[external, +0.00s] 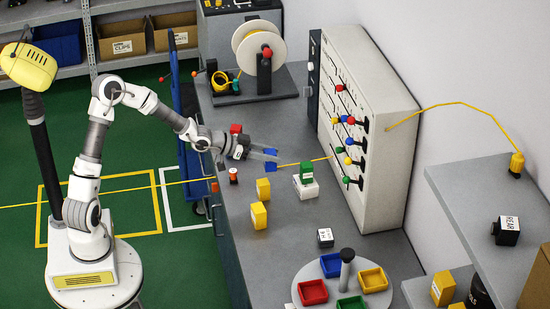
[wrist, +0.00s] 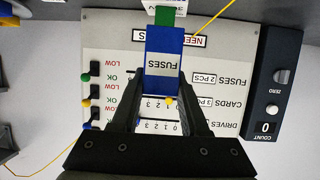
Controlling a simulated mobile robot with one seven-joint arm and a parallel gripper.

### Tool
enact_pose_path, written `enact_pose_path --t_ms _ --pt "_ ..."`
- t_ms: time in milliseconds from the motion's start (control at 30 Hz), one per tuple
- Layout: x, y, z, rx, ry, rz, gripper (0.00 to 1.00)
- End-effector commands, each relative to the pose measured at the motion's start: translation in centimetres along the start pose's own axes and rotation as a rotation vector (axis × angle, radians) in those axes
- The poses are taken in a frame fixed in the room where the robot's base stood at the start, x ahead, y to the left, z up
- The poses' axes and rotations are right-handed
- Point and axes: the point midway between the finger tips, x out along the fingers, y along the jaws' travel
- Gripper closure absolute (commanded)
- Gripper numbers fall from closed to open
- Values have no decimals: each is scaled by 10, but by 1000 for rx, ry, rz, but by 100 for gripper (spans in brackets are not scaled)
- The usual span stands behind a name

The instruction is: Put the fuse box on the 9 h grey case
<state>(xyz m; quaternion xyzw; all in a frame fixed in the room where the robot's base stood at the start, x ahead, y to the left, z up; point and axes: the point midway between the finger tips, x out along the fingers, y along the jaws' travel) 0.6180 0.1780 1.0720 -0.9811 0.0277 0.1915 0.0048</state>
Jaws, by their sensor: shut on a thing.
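The fuse box is a blue box labelled FUSES (wrist: 163,60) in the wrist view, its label upside down there. My gripper (wrist: 162,88) is shut on it, one dark finger on each side. In the external view my gripper (external: 268,158) holds the blue box (external: 270,167) above the grey bench, left of a green block (external: 306,169) on a pale case (external: 306,189). A small dark case with a white label (external: 325,238) stands nearer the front; its print is too small to read surely. I cannot tell which case is the 9 h one.
A white panel (external: 375,195) with coloured levers stands along the bench's right side. Two yellow boxes (external: 263,189) (external: 259,216) and a small red-and-black item (external: 233,176) stand near my gripper. A round tray with coloured bins (external: 347,252) is at the front. A spool (external: 259,50) stands behind.

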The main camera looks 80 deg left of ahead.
Motion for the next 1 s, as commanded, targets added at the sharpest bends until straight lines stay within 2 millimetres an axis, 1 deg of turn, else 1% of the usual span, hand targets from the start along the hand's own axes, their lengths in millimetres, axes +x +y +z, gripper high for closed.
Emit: enact_pose_path --t_ms 33,67,167,200,267,300,367,400,467,500,567,600,700,800,900,1000 --pt "6 16 -10 14 6 33 100" --pt "10 26 -14 22 9 55 100" --pt "24 66 -28 54 17 141 100" --pt "29 84 -32 69 19 179 100" --pt "36 112 -39 91 22 235 100" --pt "40 130 -42 105 22 273 100" --pt "46 158 -48 128 24 330 100" --pt "48 177 -50 143 23 367 100" --pt "51 206 -54 165 22 423 100" --pt "53 224 -55 181 19 459 100" --pt "54 249 -56 202 15 508 100" --pt "54 264 -56 215 12 538 100" --pt "53 296 -56 244 5 600 100" --pt "52 318 -54 264 -1 644 100" --pt "52 329 -53 275 -5 666 100" --pt "58 326 -50 276 -8 673 100"
